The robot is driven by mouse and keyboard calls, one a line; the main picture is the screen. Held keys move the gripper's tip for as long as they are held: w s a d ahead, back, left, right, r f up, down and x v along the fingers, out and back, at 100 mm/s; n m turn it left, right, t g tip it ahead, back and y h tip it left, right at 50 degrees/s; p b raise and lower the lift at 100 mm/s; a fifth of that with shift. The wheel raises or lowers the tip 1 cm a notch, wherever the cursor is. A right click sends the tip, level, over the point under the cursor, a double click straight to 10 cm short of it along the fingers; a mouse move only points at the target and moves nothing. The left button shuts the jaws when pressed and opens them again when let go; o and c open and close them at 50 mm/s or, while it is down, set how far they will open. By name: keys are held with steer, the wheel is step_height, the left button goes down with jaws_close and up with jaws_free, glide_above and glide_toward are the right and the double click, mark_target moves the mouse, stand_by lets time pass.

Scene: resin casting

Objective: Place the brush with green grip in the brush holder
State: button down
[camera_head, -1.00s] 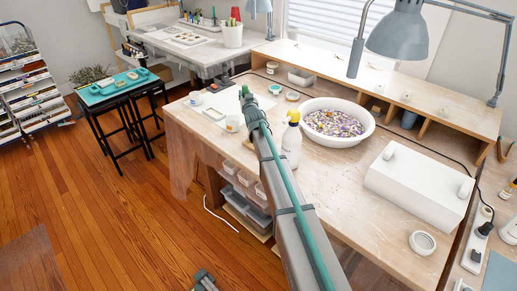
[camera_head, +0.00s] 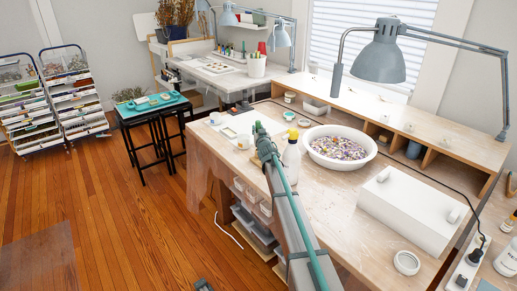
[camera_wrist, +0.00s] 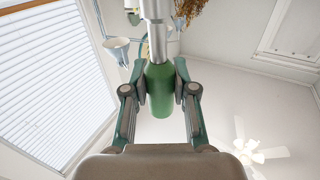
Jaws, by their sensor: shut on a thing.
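In the wrist view, my gripper (camera_wrist: 160,74) is shut on the brush by its green grip (camera_wrist: 160,98). The fingers press on both sides of the grip. A silvery shaft (camera_wrist: 157,38) runs from the grip to the top edge of the picture, so the brush's far end is out of view. In the head view, my arm reaches toward the back of the wooden bench, and the brush cannot be made out there. A white cup (camera_head: 257,67) with thin items stands on the far table; I cannot tell whether it is the brush holder.
A black stand with a turquoise top (camera_head: 153,105) is at left. Open wooden floor lies before it.

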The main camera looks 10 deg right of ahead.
steer(key=shift+f+b, duration=0.5)
steer(key=shift+f, duration=1.9)
steer(key=shift+s+f, duration=0.1)
steer(key=shift+f, duration=0.15)
steer(key=c, duration=0.9)
jaws_free()
steer(key=shift+r, duration=0.25)
steer(key=shift+s, duration=0.2)
steer(key=s, duration=0.7)
steer(key=s+b, duration=0.1)
steer(key=s, duration=0.3)
steer(key=shift+s+d, duration=0.3)
